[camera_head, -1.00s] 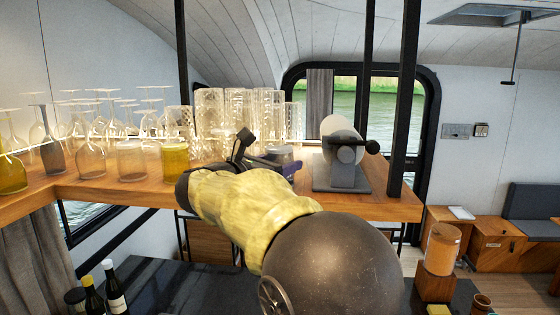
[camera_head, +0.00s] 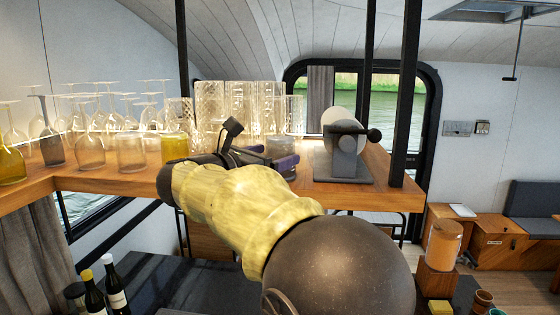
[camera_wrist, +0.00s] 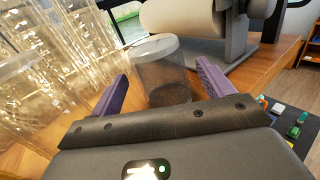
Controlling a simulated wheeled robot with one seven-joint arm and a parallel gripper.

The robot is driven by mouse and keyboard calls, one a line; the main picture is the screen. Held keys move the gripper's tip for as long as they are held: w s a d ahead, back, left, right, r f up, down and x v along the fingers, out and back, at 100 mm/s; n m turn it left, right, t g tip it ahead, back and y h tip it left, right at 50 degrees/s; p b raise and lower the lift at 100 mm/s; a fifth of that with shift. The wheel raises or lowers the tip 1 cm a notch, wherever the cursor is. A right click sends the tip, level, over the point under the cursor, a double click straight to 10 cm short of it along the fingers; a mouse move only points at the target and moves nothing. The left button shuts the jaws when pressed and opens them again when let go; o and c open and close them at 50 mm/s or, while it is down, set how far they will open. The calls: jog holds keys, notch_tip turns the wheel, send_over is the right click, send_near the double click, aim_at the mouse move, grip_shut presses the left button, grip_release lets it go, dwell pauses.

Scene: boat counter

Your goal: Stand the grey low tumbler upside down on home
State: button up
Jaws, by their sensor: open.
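The grey low tumbler (camera_wrist: 163,80) stands on the wooden shelf in the wrist view, at the far end of the gap between my purple fingers. Its pale round end faces up; I cannot tell whether that is its base or its mouth. My gripper (camera_wrist: 161,72) is open, with one finger to each side of the tumbler, and no clear contact shows. In the head view my gripper (camera_head: 268,160) is at the shelf, partly hidden by my wrist, and the tumbler (camera_head: 281,143) shows just behind it. I cannot make out a place marked home.
Tall cut-glass tumblers (camera_head: 240,105) stand close to the left of my gripper. A grey stand with a white roll (camera_head: 342,150) stands on the right. Stemmed glasses (camera_head: 90,145) and a yellow tumbler (camera_head: 175,148) stand farther left on the shelf (camera_head: 120,185). Black posts rise from the shelf.

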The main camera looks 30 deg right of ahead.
jog(key=b+v, duration=0.4)
jog(key=v, duration=0.4)
jog(key=shift+a, duration=0.4)
jog(key=shift+s, duration=0.1)
dwell(0.4)
